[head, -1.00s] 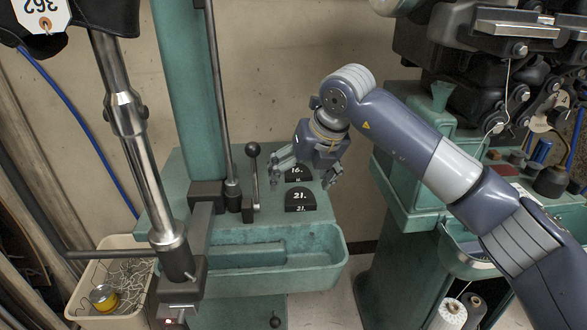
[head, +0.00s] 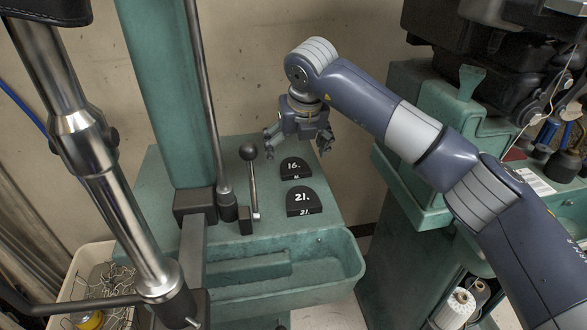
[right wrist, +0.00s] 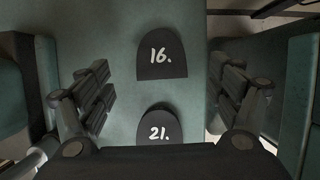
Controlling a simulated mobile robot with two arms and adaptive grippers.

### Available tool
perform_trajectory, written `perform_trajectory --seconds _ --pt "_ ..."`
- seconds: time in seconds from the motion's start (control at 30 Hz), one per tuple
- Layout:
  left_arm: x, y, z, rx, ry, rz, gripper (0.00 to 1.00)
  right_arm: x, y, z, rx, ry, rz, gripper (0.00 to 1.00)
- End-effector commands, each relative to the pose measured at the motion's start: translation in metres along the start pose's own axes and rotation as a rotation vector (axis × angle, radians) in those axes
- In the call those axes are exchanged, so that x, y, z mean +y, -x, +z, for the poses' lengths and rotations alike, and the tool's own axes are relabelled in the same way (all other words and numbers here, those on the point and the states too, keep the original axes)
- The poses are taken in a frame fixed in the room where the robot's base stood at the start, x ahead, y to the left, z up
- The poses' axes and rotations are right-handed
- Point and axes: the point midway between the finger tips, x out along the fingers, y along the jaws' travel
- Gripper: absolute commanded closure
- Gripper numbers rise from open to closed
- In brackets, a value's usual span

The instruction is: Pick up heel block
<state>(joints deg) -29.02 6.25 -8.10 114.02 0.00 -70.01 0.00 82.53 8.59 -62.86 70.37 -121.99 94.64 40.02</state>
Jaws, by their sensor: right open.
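Two black heel blocks with rounded ends lie flat on the green machine table (head: 160,205). The heel block marked 16 (head: 296,168) is farther back, and the heel block marked 21 (head: 303,201) is nearer the front. In the right wrist view the block 16 (right wrist: 161,61) is above the block 21 (right wrist: 160,128), whose lower edge is partly hidden by the gripper body. My right gripper (head: 298,144) is open and empty above the back of the table, with its fingers spread wide on both sides of the blocks in the wrist view (right wrist: 167,90). My left gripper is not in view.
A lever with a black ball knob (head: 249,152) stands just left of the blocks. A green trough (head: 330,285) fronts the table. A green column (head: 167,95) and metal rods rise at left. Another machine (head: 425,150) stands at right, and a bin (head: 88,270) sits lower left.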

Motion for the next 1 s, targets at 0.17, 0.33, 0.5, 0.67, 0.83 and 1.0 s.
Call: perform_trajectory --seconds 0.17,0.33,0.5,0.67,0.83,1.0 --pt "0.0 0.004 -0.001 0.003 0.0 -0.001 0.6 0.001 -0.014 -0.001 0.0 0.002 0.001 0.15" --pt "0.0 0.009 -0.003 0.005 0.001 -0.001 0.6 -0.001 -0.037 -0.005 0.003 0.0 0.001 0.15" --pt "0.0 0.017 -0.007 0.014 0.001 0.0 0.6 -0.001 -0.058 -0.004 -0.001 0.0 0.001 0.15" --pt "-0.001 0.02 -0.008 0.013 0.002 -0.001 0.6 -0.002 -0.06 -0.004 -0.003 0.001 0.001 0.15" --pt "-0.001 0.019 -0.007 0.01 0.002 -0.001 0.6 -0.002 -0.059 -0.004 -0.003 0.0 0.001 0.4" --pt "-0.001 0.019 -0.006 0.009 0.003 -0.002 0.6 -0.002 -0.059 -0.004 -0.002 0.0 0.001 0.64"
